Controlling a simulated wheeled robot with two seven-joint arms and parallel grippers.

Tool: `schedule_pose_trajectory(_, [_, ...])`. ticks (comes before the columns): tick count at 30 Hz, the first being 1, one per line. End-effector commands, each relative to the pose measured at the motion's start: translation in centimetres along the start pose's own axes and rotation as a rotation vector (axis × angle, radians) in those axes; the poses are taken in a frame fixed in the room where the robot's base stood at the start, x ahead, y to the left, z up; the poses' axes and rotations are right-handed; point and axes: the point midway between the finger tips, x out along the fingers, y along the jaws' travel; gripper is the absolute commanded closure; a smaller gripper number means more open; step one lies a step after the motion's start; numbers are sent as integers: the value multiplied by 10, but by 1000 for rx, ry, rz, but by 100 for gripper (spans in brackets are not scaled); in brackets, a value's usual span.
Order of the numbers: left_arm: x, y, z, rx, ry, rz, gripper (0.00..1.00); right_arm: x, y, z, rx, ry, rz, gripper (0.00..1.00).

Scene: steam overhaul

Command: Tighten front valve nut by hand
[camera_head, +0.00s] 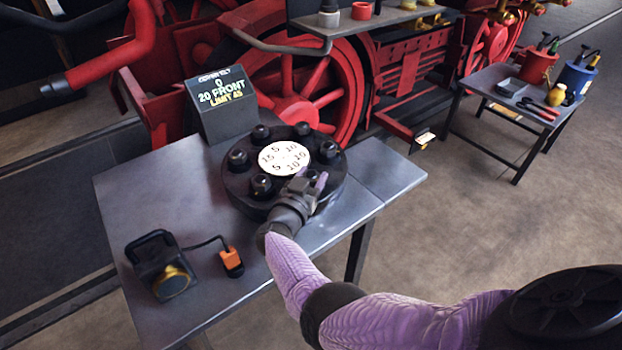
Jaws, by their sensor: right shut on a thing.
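The round black valve cover (235,190) sits on the grey metal table, with a ring of dark nuts around a white numbered dial (284,157). Several nuts show clearly, such as the near-left nut (261,187) and the right nut (328,151). My right gripper (308,182) reaches over the cover's near-right edge and is shut on the nut there. That nut is mostly hidden by the gripper. My left gripper is not in view.
A black device with a brass ring (163,265) and a cabled orange piece (231,261) lie at the table's near left. A red-wheeled locomotive (300,85) stands close behind. A side table (497,78) with tools and buckets is at right. Floor between the tables is clear.

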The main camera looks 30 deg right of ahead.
Motion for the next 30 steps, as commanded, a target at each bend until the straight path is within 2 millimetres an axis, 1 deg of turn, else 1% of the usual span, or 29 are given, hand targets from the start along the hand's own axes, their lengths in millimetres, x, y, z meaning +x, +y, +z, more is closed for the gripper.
schedule_pose_trajectory(12, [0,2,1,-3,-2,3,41,0,0,-1,1,1,6,100])
schedule_pose_trajectory(13, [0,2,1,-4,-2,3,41,0,0,-1,1,1,6,41])
schedule_pose_trajectory(14, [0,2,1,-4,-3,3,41,0,0,-1,1,1,6,34])
schedule_pose_trajectory(15, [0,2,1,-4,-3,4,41,0,0,-1,1,1,6,26])
schedule_pose_trajectory(17, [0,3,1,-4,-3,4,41,0,0,-1,1,1,5,13])
schedule_pose_trajectory(18, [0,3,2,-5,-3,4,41,0,0,-1,1,1,5,12])
schedule_pose_trajectory(26, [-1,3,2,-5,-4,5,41,-2,0,-1,0,0,5,12])
schedule_pose_trajectory(29, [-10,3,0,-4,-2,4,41,-19,0,-3,1,-2,4,12])
schedule_pose_trajectory(30, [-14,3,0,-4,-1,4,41,-29,0,-4,2,-3,4,12])
